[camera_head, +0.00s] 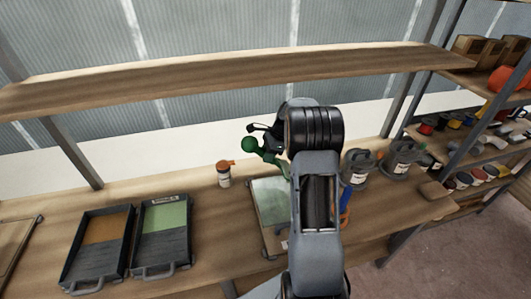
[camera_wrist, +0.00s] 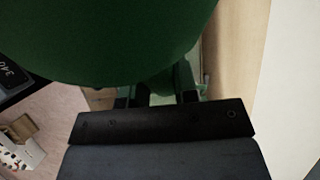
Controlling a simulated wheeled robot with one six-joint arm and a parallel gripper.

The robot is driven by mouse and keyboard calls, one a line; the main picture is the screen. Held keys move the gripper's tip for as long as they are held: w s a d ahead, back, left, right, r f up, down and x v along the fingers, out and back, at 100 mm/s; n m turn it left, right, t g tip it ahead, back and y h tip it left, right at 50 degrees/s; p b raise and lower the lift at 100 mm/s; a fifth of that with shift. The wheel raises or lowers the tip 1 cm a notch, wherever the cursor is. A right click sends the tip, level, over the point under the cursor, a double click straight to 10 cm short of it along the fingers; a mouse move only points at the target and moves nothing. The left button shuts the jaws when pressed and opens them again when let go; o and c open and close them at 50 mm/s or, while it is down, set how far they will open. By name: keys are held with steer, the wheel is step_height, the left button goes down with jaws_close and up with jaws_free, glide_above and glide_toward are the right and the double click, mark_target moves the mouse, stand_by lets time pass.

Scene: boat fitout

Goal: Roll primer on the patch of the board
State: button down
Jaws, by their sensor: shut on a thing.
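My gripper (camera_head: 270,142) is shut on a green tool, likely the roller (camera_head: 249,145), above the back of the bench. In the wrist view its fingers (camera_wrist: 158,97) close on a green part, and a large dark green rounded end (camera_wrist: 120,35) fills the top. The board (camera_head: 262,232) lies on the bench below, with a pale greenish patch (camera_head: 270,192). My arm hides its right side. Whether the roller touches the board cannot be told. A dark tray holding light green paint (camera_head: 165,213) stands to the left, beside a tray with a brown-orange area (camera_head: 106,229).
A small jar with an orange cap (camera_head: 224,174) stands left of the board. Grey cans (camera_head: 358,167) (camera_head: 402,158) stand to the right. A wooden shelf (camera_head: 230,74) spans above the bench. Bench between the green tray and the board is clear.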

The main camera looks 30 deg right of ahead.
step_height(320, 180, down, 7)
steer(key=b, duration=0.5)
steer(key=shift+r, duration=0.15)
steer(key=shift+a+f+b, duration=0.1)
steer(key=shift+f+b, duration=0.6)
steer(key=shift+f, duration=0.3)
stand_by(0.6)
steer(key=shift+s+d+r+p, duration=0.1)
steer(key=shift+s+d+p, duration=0.1)
steer(key=shift+d, duration=0.4)
steer(key=shift+s+d+r+p, duration=0.1)
steer(key=shift+d+p, duration=0.05)
steer(key=shift+d, duration=0.4)
steer(key=shift+a, duration=0.1)
steer(key=shift+w+a+f, duration=0.1)
steer(key=shift+w+a, duration=0.05)
steer(key=shift+a, duration=0.4)
steer(key=shift+w+a+f, duration=0.1)
steer(key=shift+w+a, duration=0.05)
steer(key=shift+a, duration=0.4)
